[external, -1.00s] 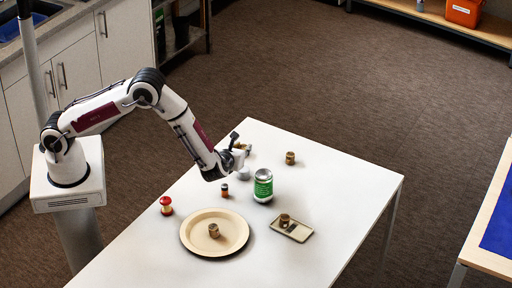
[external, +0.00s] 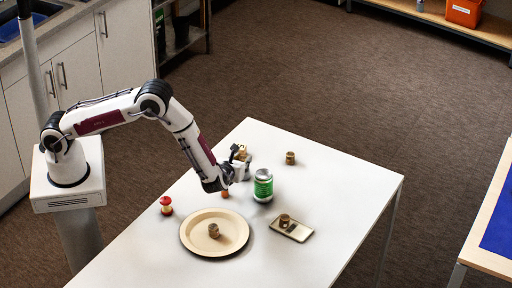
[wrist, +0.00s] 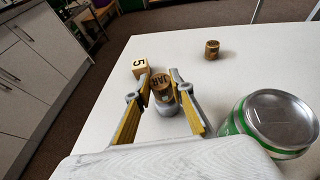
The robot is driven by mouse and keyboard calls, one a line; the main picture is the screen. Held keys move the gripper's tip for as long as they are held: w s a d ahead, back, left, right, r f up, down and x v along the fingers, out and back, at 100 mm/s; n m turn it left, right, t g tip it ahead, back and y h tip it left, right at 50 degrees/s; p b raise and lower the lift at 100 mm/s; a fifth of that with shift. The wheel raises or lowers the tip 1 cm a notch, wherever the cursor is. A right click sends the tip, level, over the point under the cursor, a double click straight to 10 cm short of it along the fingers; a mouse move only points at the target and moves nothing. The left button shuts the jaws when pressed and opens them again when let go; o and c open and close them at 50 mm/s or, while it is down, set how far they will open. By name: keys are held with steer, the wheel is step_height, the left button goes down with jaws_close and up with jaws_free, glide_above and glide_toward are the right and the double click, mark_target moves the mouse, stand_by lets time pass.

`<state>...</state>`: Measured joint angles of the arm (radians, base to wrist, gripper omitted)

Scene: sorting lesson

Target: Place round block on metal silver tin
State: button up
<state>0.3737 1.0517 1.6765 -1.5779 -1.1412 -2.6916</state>
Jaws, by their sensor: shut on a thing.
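My gripper (wrist: 160,78) has its two yellow-padded fingers shut on a round wooden block (wrist: 160,84) with dark lettering. A small silver tin (wrist: 168,108) shows just below the block in the wrist view. I cannot tell whether the block touches it. In the external view my gripper (external: 238,168) is low over the far left part of the white table, and hides most of the tin and the held block.
A green can (wrist: 262,125) with a silver lid stands close on the right. A cube marked 5 (wrist: 139,67) is beside the left finger. Another round block (wrist: 212,49) stands farther back. A plate (external: 188,240) and a small tray (external: 299,236) each hold a round object.

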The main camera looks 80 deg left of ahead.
steer(key=shift+f, duration=0.4)
steer(key=shift+f, duration=0.15)
steer(key=o, duration=0.8)
steer(key=shift+o, duration=0.2)
steer(key=shift+s+d+r, duration=0.25)
steer(key=shift+d+r, duration=0.1)
steer(key=shift+d, duration=0.1)
steer(key=v, duration=1.1)
